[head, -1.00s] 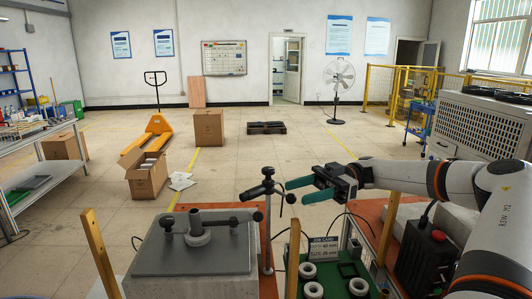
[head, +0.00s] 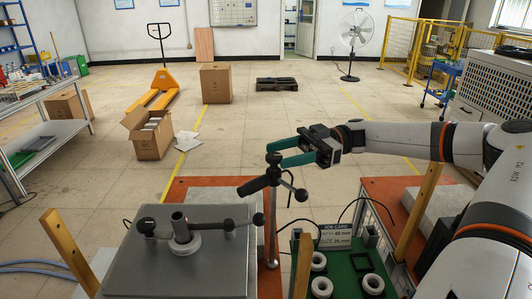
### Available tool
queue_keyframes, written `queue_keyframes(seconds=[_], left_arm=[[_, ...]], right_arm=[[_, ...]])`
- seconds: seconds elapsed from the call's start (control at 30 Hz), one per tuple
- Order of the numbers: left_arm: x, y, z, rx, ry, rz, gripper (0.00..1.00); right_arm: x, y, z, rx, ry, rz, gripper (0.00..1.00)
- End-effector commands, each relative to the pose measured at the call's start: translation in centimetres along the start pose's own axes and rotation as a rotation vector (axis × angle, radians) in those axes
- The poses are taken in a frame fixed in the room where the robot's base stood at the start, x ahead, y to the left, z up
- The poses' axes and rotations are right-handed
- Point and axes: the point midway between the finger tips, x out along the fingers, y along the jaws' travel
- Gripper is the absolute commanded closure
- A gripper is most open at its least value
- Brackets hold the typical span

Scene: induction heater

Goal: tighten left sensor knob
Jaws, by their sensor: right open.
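A black sensor (head: 258,184) is clamped on an upright metal stand (head: 271,232) in the middle of the head view. The stand has a dark knob at its top (head: 273,158) and a ball-ended handle (head: 300,195) on its right. My right gripper (head: 275,154) has green fingers and is open. Its fingertips are at the stand's top knob, one appearing behind it and one just right of it; I cannot tell whether they touch it. My left gripper is not in view.
A grey heater plate (head: 190,270) with a central post (head: 179,227) and black ball knobs stands at the left. Wooden posts (head: 66,250) rise nearby.

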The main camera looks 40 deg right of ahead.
Motion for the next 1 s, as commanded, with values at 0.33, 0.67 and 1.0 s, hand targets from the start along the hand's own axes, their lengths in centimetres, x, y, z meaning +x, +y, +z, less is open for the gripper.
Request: queue_keyframes(seconds=[0.33,0.67,1.0], left_arm=[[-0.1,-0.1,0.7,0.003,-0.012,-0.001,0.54],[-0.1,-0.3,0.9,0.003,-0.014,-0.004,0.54],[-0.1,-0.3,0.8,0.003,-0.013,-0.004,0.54]], right_arm=[[4.4,0.1,-0.1,0.001,-0.002,0.002,0.46],[4.7,0.0,-0.1,0.000,0.000,-0.001,0.46],[4.7,0.0,0.0,0.000,0.000,-0.001,0.90]])
